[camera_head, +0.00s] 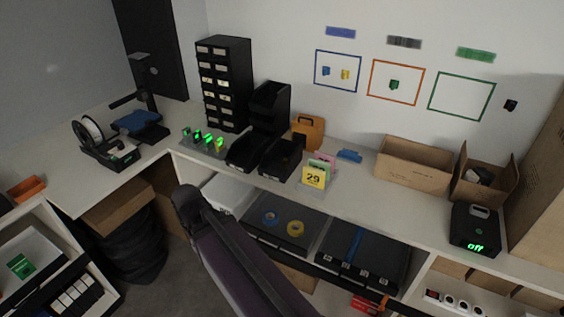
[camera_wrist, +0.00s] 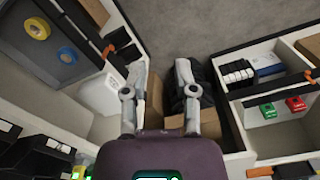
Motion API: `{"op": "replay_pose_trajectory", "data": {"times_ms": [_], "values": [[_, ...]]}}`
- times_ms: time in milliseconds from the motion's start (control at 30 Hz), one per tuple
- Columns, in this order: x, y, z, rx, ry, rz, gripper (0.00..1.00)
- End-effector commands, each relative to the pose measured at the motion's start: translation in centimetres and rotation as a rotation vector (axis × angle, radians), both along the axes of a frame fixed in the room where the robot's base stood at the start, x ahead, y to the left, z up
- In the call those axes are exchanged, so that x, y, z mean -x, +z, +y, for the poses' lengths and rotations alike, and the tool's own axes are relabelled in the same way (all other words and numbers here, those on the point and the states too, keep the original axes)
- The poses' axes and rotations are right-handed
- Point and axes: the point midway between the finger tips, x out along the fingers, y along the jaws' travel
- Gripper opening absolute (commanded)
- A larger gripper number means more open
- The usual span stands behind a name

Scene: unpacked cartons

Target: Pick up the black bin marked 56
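Black open-front bins stand on the bench in the head view: one at left (camera_head: 246,150), one beside it at right (camera_head: 281,159), and one raised behind them (camera_head: 270,104). I cannot read a 56 on any of them. Black bins also show at the lower left of the wrist view (camera_wrist: 45,160), partly cut off. My gripper (camera_wrist: 160,108) is open and empty in the wrist view, its two fingers apart over the floor and lower shelves. It is away from the bins. In the head view my arm crosses the lower middle, and the fingers cannot be made out.
A black drawer cabinet (camera_head: 224,84) stands left of the bins. A yellow card marked 29 (camera_head: 314,177) and an orange box (camera_head: 308,133) are to their right. Open cartons (camera_head: 413,164) and a black device reading "off" (camera_head: 475,229) stand farther right. Tape rolls (camera_head: 295,228) lie below.

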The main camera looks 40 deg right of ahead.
Motion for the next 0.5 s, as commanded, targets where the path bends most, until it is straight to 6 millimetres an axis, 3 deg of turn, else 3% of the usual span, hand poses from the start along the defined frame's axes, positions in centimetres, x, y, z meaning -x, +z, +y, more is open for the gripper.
{"op": "replay_pose_trajectory", "data": {"times_ms": [267, 500], "values": [[-2.1, -0.2, -2.5, 0.100, 0.141, -0.043, 0.37], [-5.7, 0.1, -8.4, 0.319, 0.436, -0.072, 0.37]]}}
